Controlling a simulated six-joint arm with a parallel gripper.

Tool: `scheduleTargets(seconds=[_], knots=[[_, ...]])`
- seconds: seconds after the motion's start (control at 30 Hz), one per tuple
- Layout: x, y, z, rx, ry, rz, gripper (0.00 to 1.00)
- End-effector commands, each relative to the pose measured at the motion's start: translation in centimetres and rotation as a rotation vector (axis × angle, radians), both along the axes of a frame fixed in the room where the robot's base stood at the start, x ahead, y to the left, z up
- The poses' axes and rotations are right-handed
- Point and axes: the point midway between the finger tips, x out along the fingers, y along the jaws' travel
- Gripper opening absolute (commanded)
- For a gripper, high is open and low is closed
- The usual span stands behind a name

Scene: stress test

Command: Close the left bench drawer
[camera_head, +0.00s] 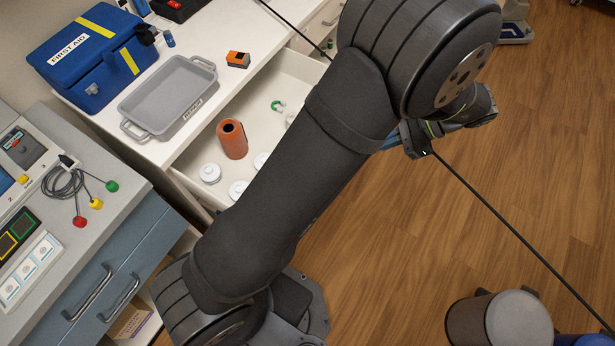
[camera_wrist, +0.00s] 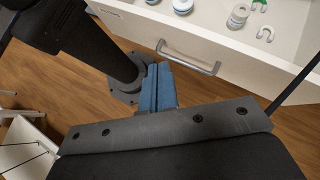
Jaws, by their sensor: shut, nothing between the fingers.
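A white bench drawer (camera_head: 252,112) stands pulled open under the white bench top. It holds an orange-brown container (camera_head: 232,139), several round white pieces and a green-and-white curved piece (camera_head: 277,105). My arm hides its front and right part in the head view. In the wrist view, the white drawer front (camera_wrist: 238,62) crosses the top with a grey bar handle (camera_wrist: 188,57). My gripper (camera_wrist: 158,68) is shut and empty, its blue fingers pointing toward the drawer front just below the handle's left end. I cannot tell whether they touch it. The blue fingers are partly visible in the head view (camera_head: 391,143).
A grey tray (camera_head: 152,127), a blue first-aid box (camera_head: 92,60) and an orange block (camera_head: 238,59) are on the bench. A blue-fronted cabinet (camera_head: 110,285) stands left. A thin dark line (camera_head: 500,218) crosses the scene. Wooden floor (camera_head: 540,130) is open at right.

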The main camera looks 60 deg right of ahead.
Motion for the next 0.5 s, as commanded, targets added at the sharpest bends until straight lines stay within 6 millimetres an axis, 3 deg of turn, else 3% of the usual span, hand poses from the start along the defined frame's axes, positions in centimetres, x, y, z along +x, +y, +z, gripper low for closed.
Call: scheduleTargets(seconds=[0.03,0.2,0.5], knots=[[-1.2,2.2,0.6,0.043,-0.055,-0.069,0.00],[-3.4,8.3,2.9,0.161,-0.258,-0.270,0.00],[-5.0,14.9,6.8,0.253,-0.549,-0.528,0.00]])
